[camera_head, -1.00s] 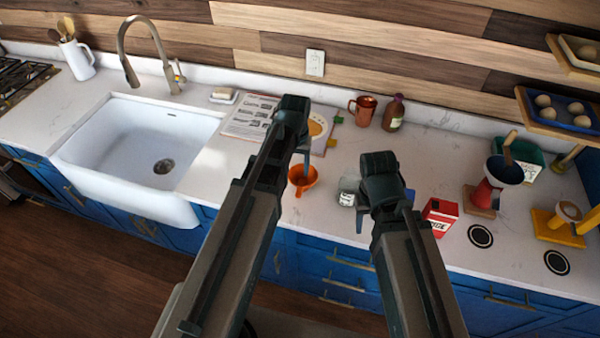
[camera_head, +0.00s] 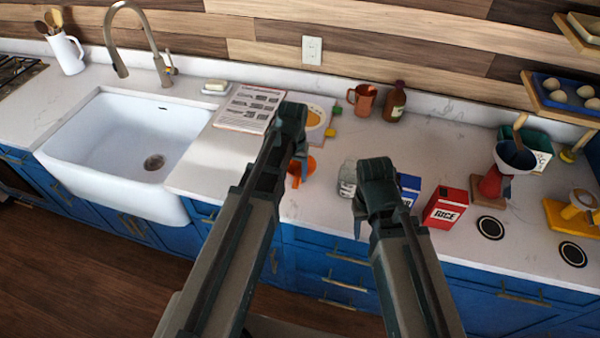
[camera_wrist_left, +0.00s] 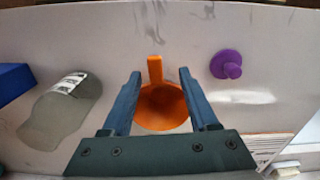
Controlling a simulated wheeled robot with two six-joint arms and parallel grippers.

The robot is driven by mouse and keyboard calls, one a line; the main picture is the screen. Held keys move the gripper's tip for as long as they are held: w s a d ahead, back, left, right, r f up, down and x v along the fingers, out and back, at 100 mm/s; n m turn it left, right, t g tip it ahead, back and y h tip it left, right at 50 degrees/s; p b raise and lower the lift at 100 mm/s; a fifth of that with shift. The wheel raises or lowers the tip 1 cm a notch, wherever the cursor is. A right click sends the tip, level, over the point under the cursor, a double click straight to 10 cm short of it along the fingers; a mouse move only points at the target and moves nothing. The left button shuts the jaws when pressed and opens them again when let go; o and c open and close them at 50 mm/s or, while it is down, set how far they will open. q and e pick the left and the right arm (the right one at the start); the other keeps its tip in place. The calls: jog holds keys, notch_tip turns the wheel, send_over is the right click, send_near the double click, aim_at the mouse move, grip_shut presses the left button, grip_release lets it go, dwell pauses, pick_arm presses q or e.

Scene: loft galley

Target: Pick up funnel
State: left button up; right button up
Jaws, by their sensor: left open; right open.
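The orange funnel (camera_head: 303,170) is on the white counter near its front edge, partly hidden behind my left gripper in the head view. In the left wrist view the funnel (camera_wrist_left: 163,105) shows its round mouth and a tab pointing up the picture. My left gripper (camera_wrist_left: 164,92) is open, with one finger on each side of the funnel and gaps between them. In the head view my left gripper (camera_head: 298,160) is above the counter. My right gripper (camera_head: 362,215) is open and empty near the counter's front edge; its fingers are mostly hidden.
A clear jar (camera_head: 347,178), a blue box (camera_head: 409,186) and a red rice box (camera_head: 445,208) stand to the right. A purple knobbed item (camera_wrist_left: 227,65) lies near the funnel. A recipe sheet (camera_head: 247,106) and the sink (camera_head: 125,135) are to the left.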

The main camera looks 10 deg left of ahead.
aim_at(296, 179)
pick_arm(q)
jog(key=shift+w+d+f+b, duration=0.15)
jog(key=shift+w+f+b, duration=0.05)
jog(key=shift+f+b, duration=1.15)
jog(key=shift+w+d+f+b, duration=0.15)
jog(key=shift+f+b, duration=1.15)
jog(key=shift+r, duration=0.1)
jog(key=shift+c, duration=0.3)
grip_shut()
